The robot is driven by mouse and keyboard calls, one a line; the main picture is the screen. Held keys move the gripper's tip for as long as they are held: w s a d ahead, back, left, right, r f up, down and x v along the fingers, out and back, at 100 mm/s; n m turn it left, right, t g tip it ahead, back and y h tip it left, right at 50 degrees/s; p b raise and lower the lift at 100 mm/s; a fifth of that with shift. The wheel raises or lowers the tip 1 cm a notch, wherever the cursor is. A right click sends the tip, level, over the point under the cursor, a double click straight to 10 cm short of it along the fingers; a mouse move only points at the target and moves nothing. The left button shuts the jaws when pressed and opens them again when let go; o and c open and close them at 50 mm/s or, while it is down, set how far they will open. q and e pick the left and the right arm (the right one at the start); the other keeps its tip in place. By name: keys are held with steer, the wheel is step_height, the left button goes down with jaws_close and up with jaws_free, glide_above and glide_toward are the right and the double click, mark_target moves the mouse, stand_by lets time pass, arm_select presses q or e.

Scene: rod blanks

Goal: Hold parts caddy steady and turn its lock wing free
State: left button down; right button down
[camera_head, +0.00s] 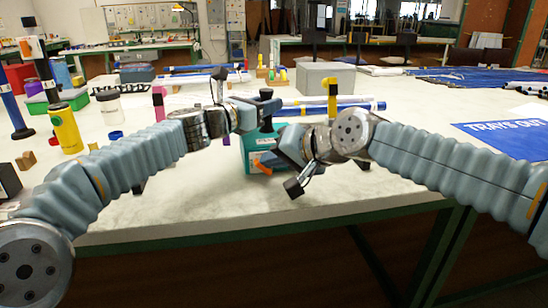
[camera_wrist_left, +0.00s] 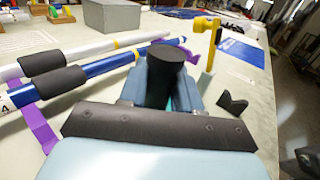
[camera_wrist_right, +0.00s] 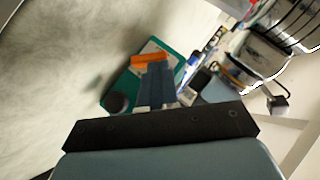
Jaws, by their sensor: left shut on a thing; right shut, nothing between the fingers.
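The teal parts caddy (camera_head: 250,152) stands upright on the white table, near its front edge. Its orange lock wing (camera_head: 262,167) is on the side facing me and also shows in the right wrist view (camera_wrist_right: 151,60). My left gripper (camera_head: 268,108) is shut on the caddy's black handle knob, whose round top is between the fingers in the left wrist view (camera_wrist_left: 166,64). My right gripper (camera_head: 276,157) is shut and empty, its fingertips right at the orange wing. Whether they touch it I cannot tell. My right gripper hides part of the caddy.
Blue and white rods (camera_head: 335,108) lie on stands behind the caddy, with a grey box (camera_head: 325,78) further back. A blue mat (camera_head: 505,140) lies at right. The table front is clear.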

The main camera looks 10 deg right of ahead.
steer(key=shift+a+f+n+g+h, duration=0.3)
steer(key=shift+a+n+h, duration=0.2)
steer(key=shift+a+h, duration=0.15)
steer(key=n+h, duration=0.1)
steer(key=h, duration=0.1)
steer(key=a+n+h, duration=0.1)
steer(key=h, duration=0.1)
steer(key=shift+a+h, duration=0.15)
steer(key=shift+h, duration=0.2)
steer(key=shift+f, duration=0.1)
steer(key=shift+s+a+f, duration=0.1)
steer(key=shift+a, duration=0.05)
